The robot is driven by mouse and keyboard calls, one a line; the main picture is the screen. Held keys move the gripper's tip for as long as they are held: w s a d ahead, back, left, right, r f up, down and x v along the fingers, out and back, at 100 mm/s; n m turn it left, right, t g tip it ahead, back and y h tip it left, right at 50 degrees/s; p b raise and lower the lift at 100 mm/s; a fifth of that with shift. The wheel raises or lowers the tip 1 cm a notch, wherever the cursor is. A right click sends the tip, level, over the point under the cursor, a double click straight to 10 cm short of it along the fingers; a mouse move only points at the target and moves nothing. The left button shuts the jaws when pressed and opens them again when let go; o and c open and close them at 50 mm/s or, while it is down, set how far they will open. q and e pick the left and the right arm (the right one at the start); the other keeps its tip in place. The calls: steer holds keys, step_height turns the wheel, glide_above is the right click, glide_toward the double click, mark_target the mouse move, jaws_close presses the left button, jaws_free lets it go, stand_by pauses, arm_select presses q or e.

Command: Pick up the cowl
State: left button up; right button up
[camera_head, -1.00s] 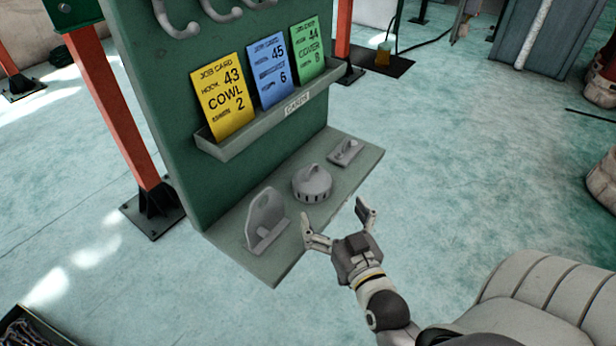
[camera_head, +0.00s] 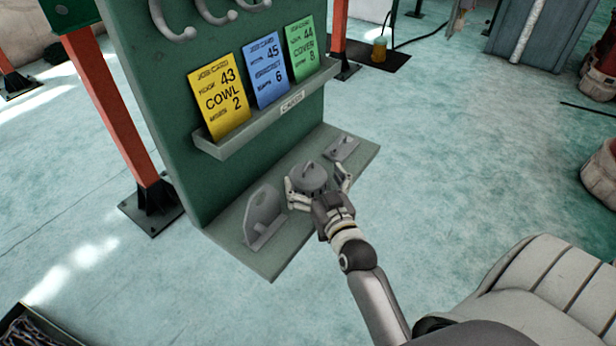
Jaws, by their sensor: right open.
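The cowl, which I take to be the grey round domed part (camera_head: 309,176) with a raised grip on top, sits upright on the ledge (camera_head: 277,262) of the green board. My right gripper (camera_head: 315,177) is open, with one finger on the left side of the cowl and the other on its right side. I cannot tell whether either finger touches it. The gripper hides the cowl's near lower side. My left gripper is not in view.
A grey upright plate part (camera_head: 263,214) stands left of the cowl, and a small flat part (camera_head: 342,148) lies behind it to the right. The card holder (camera_head: 265,112) with yellow, blue and green cards is above. Open floor lies right of the ledge.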

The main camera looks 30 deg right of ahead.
mark_target(313, 181)
steer(key=c, duration=1.1)
steer(key=shift+w+r, duration=0.1)
steer(key=shift+r, duration=0.45)
step_height(313, 181, up, 2)
steer(key=shift+r, duration=0.2)
steer(key=w+d+r, duration=0.1)
steer(key=d+r, duration=0.2)
steer(key=d, duration=0.1)
steer(key=w+d+r+b, duration=0.1)
steer(key=d+r, duration=0.2)
steer(key=d, duration=0.2)
steer(key=w+d+r, duration=0.1)
steer(key=d+r, duration=0.2)
steer(key=d, duration=0.1)
steer(key=shift+d+r, duration=0.35)
steer(key=shift+d, duration=0.05)
